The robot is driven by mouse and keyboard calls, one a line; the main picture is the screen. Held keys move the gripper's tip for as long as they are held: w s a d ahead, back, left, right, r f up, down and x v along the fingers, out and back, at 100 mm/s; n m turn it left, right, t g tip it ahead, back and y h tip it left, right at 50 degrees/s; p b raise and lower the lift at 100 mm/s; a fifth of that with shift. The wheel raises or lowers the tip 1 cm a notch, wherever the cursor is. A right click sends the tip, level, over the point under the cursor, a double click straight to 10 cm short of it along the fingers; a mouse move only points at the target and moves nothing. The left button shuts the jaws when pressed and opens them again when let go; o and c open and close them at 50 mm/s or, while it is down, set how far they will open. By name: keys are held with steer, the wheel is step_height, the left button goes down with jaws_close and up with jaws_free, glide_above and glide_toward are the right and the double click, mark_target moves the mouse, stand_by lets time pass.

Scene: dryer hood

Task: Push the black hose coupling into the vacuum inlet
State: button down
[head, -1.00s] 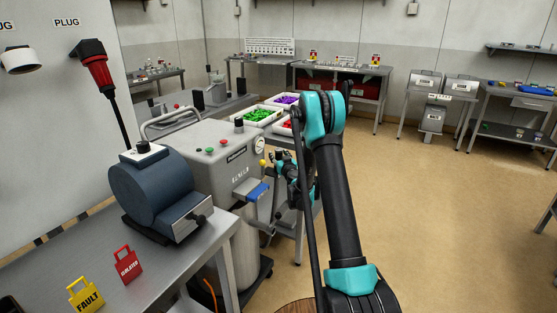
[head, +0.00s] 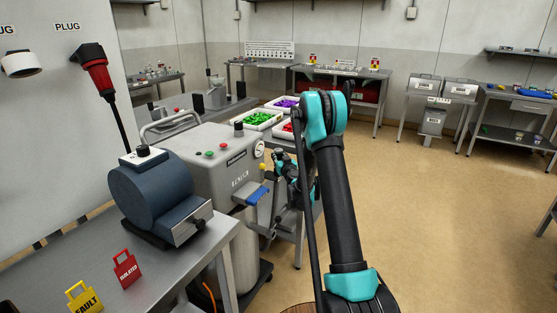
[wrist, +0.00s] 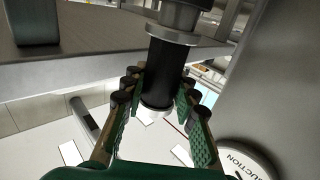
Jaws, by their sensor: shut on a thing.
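The black hose coupling (wrist: 165,75) is a dark cylinder between my gripper's green-padded fingers (wrist: 160,84) in the wrist view. My gripper is shut on it, with a finger on each side. The coupling's upper end in the picture meets a grey metal flanged tube (wrist: 172,34), which looks like the vacuum inlet. I cannot tell how deep the coupling sits in it. The coupling's other end shows a pale rim. In the head view my gripper (head: 284,168) is small beside the grey vacuum unit (head: 222,160), and my arm partly hides it; the coupling cannot be made out there.
A round gauge marked SUCTION (wrist: 248,160) is close at the lower right of the wrist view. A steel bench (head: 185,268) with a blue-grey motor-like drum (head: 155,190) stands at the left. Parts trays (head: 257,120) are behind the unit. The floor at the right is open.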

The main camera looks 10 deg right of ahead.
step_height(320, 180, up, 18)
steer(key=shift+r, duration=0.25)
stand_by(0.3)
